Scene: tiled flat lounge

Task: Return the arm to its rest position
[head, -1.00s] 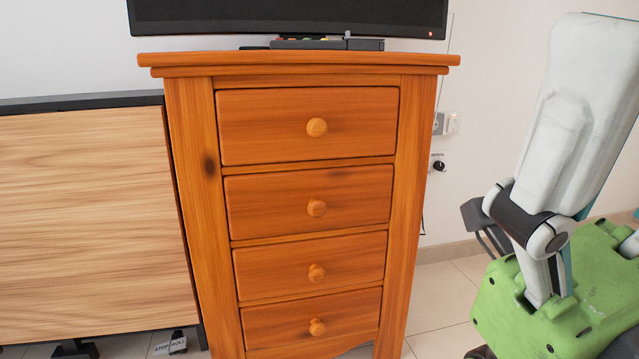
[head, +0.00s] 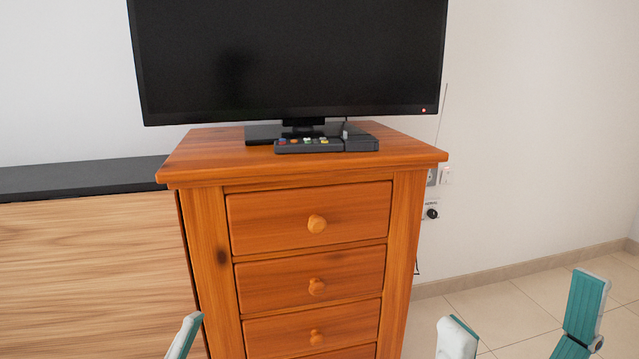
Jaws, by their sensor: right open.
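My right gripper (head: 522,305) is at the bottom right of the head view, low in front of the tiled floor. Its white and teal parts stand apart, and nothing shows between them. It is open and empty, to the right of the wooden drawer chest (head: 205,230) and apart from it in the picture. The lower part of this arm is cut off by the frame edge. A white and teal tip of my left arm (head: 185,337) shows at the bottom left. No left gripper jaws can be made out.
All visible drawers are closed. A wood-fronted cabinet (head: 90,270) with a black top adjoins on the left. Wall sockets (head: 432,178) are right of the chest. Visible tiled floor (head: 500,305) at right is clear.

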